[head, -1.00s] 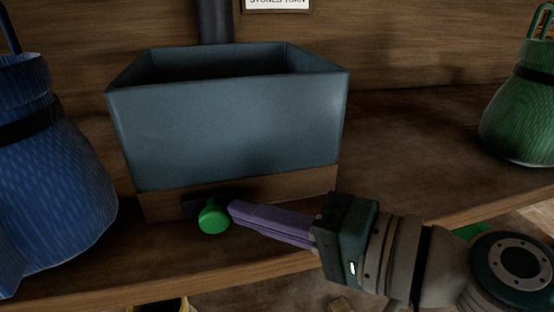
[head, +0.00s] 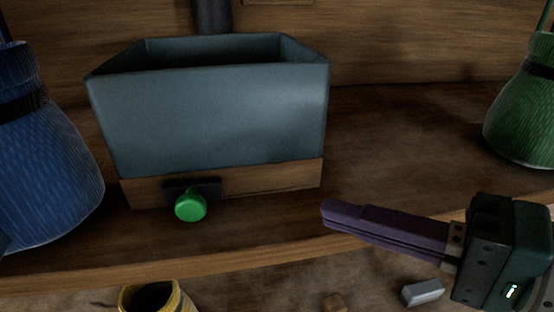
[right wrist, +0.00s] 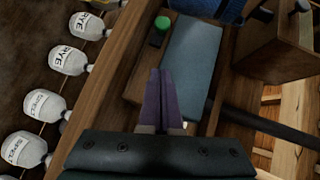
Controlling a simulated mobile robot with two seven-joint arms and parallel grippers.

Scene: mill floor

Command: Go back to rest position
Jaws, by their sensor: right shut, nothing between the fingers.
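My right gripper (head: 326,212) is in the head view at the lower right, its purple fingers closed together with nothing between them. It is over the shelf's front edge, to the right of and apart from the green knob (head: 190,206). The knob is on the wooden base of a blue-grey hopper box (head: 210,115). In the right wrist view the closed fingers (right wrist: 162,75) point toward the hopper (right wrist: 190,60), with the green knob (right wrist: 162,23) beyond their tips. My left gripper is not in view.
A blue sack (head: 45,170) stands left of the hopper and a green sack (head: 525,110) at the far right. A yellow-rimmed container (head: 178,300) and a grey block (head: 422,291) are below the shelf edge.

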